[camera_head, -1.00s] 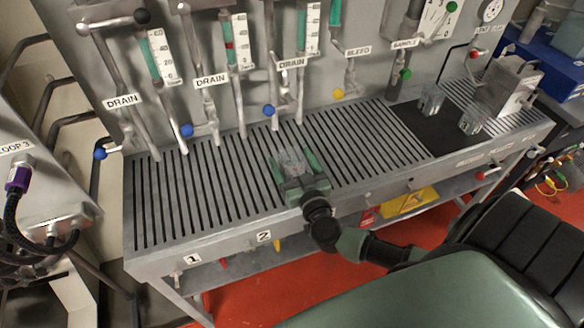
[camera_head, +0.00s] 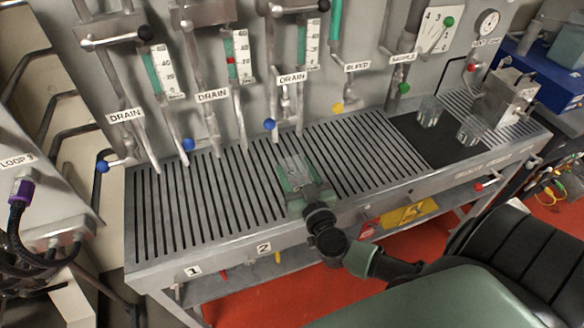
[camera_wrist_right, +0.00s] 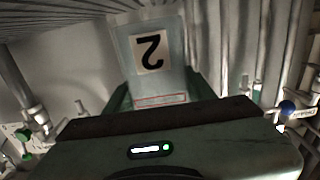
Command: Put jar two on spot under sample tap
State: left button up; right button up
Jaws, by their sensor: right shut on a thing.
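Jar two is a clear jar (camera_head: 295,168) held in my right gripper (camera_head: 297,180) over the slatted grate. In the right wrist view the jar (camera_wrist_right: 152,60) shows a label with an upside-down "2" and stands between the fingers. The right gripper is shut on it. I cannot tell whether the jar touches the grate. The sample tap (camera_head: 404,88), with a green knob, is on the panel under the SAMPLE label, to the right of the gripper. The spot under it is not clearly marked in view. My left gripper is not in view.
Two clear jars (camera_head: 429,112) (camera_head: 468,133) stand on a black mat (camera_head: 425,143) at the right of the bench. Drain pipes with blue knobs (camera_head: 270,125) and a yellow-knobbed bleed tap (camera_head: 337,108) hang along the back. The grate (camera_head: 365,150) between gripper and mat is clear.

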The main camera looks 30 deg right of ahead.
jog(key=b+v, duration=0.2)
jog(key=v, duration=1.4)
jog(key=w+a+r+n+y, duration=0.2)
jog(key=a+r+y, duration=0.2)
jog(key=a+r, duration=0.3)
jog(key=shift+w+a+r+n+t, duration=0.3)
jog(key=shift+w+a+n, duration=0.1)
jog(key=shift+a, duration=0.6)
